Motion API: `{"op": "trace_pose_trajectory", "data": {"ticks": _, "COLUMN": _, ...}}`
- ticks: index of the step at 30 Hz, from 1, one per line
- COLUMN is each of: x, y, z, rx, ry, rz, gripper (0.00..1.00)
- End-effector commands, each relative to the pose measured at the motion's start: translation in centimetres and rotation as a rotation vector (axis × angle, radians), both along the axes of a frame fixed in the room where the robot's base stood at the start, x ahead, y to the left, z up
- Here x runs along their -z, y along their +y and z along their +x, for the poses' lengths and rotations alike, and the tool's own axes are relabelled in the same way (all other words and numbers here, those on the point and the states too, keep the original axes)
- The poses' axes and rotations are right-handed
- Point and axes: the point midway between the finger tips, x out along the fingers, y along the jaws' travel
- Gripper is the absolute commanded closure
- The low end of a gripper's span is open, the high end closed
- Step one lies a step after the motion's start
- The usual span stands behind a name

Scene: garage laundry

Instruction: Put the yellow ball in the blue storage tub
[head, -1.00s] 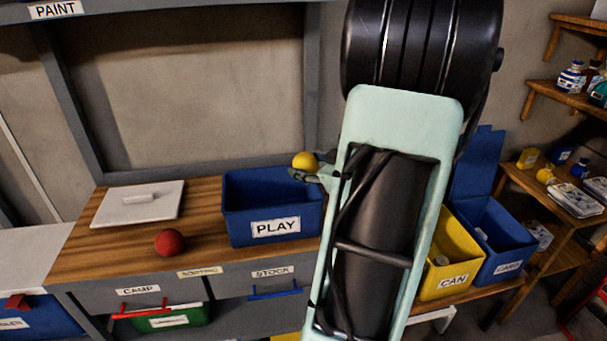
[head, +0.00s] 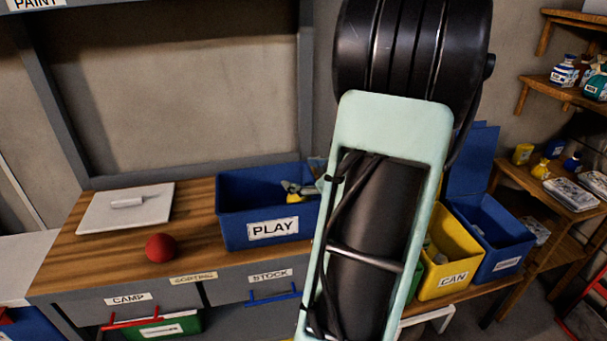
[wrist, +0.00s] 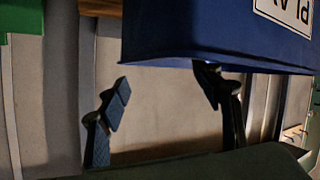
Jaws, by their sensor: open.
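The blue storage tub (head: 232,225), labelled PLAY, stands on the wooden bench in the head view. Its wall fills the upper right of the wrist view (wrist: 190,35), upside down. My gripper (head: 299,187) is at the tub's right end, with its fingers over or in the opening. The yellow ball (head: 294,197) shows as a small yellow patch just under the fingers, inside the tub's outline; the rest of it is hidden. In the wrist view the fingers (wrist: 164,82) are spread apart, and no ball shows between them.
A red ball (head: 161,248) and a white board (head: 100,212) lie on the bench (head: 200,200), left of the tub. A yellow CAN bin (head: 452,268) and another blue bin (head: 500,255) stand to the right, behind my arm. Shelves hold bottles at far right.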

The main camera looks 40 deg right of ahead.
Motion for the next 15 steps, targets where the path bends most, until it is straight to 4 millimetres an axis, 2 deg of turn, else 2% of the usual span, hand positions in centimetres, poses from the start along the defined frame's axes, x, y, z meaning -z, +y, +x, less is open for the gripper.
{"op": "trace_pose_trajectory", "data": {"ticks": 7, "x": -0.7, "y": 0.0, "z": -0.3, "rx": 0.001, "ry": 0.000, "rz": -0.002, "gripper": 0.41}}
{"op": "trace_pose_trajectory", "data": {"ticks": 11, "x": -1.5, "y": 0.1, "z": -2.3, "rx": 0.003, "ry": 0.000, "rz": -0.003, "gripper": 0.41}}
{"op": "trace_pose_trajectory", "data": {"ticks": 15, "x": -2.7, "y": 0.5, "z": -5.2, "rx": 0.004, "ry": 0.000, "rz": -0.004, "gripper": 0.41}}
